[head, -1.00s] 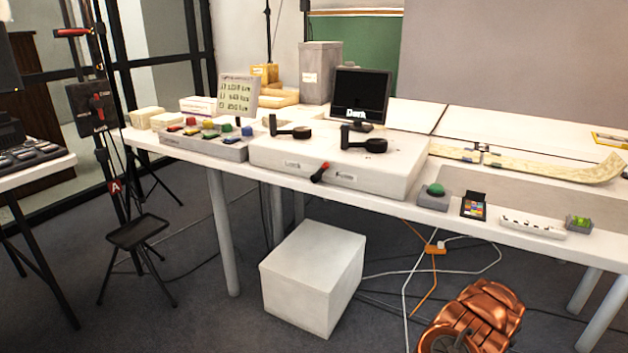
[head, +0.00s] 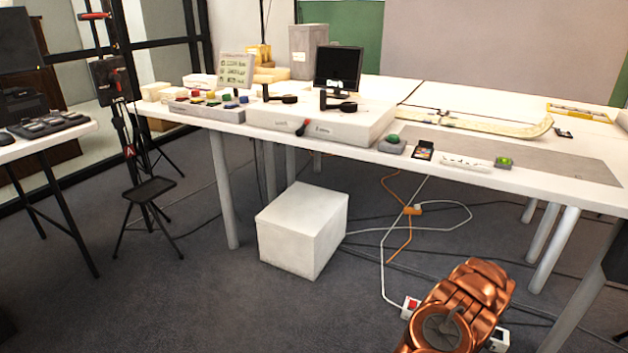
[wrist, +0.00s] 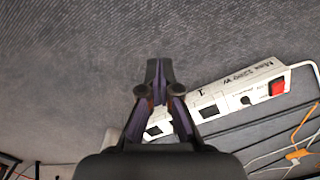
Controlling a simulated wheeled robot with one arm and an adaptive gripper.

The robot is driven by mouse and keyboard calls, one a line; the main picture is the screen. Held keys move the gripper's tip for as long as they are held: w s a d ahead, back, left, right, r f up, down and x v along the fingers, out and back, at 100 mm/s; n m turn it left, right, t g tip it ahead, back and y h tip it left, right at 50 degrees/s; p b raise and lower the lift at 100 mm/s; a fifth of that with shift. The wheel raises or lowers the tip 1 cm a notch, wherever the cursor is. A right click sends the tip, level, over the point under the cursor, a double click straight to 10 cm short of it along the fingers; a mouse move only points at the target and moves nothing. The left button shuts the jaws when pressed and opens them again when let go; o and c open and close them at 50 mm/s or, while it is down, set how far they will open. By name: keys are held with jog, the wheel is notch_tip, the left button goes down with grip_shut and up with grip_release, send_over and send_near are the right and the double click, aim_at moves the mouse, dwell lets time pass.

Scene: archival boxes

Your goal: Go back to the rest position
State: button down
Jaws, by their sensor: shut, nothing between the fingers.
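My gripper (wrist: 159,72) shows in the wrist view with its two fingers together and nothing between them. It points at the grey carpet, and a white power strip (wrist: 262,92) with a red switch lies on the floor beyond and to its right. In the head view my copper-coloured arm is at the lower right, in front of the table, and the gripper itself is not seen there. Parts of the power strip (head: 411,305) show on both sides of the arm.
A long white table (head: 470,170) holds a film-reel device (head: 322,127), a small monitor (head: 338,68), boxes and a film strip (head: 480,124). A white box (head: 300,230) stands on the floor. Cables cross the carpet. Open carpet lies in front.

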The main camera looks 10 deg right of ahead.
jog(key=w+a+r+n+t+y+p, duration=0.15)
jog(key=w+a+r+p, duration=0.3)
jog(key=a+r, duration=0.55)
jog(key=w+a+r+n+g+y+p, duration=0.1)
jog(key=w+a+r+n+y+p, duration=0.25)
jog(key=a+r, duration=0.75)
jog(key=s+a+r+n+p, duration=0.15)
jog(key=a+r+p, duration=0.35)
jog(key=r, duration=0.8)
jog(key=s+a+r+n+p, duration=0.1)
jog(key=a+r+n+p, duration=0.15)
jog(key=a+r, duration=0.75)
jog(key=s+a+r+n+h+p, duration=0.1)
jog(key=s+r+p, duration=0.2)
jog(key=s+r, duration=0.35)
jog(key=s+a+r+n+g+h+p, duration=0.1)
jog(key=s+r+p, duration=0.25)
jog(key=r, duration=0.55)
jog(key=s+a+r+n+p, duration=0.1)
jog(key=s+a+r+p, duration=0.1)
jog(key=s+r+p, duration=0.45)
jog(key=s+d+r+n+g+h+p, duration=0.1)
jog(key=s+d+r+h+p, duration=0.2)
jog(key=s+r+p, duration=0.5)
jog(key=s+r, duration=0.7)
jog(key=s, duration=0.4)
jog(key=shift+s+r, duration=0.35)
jog(key=shift+d, duration=0.1)
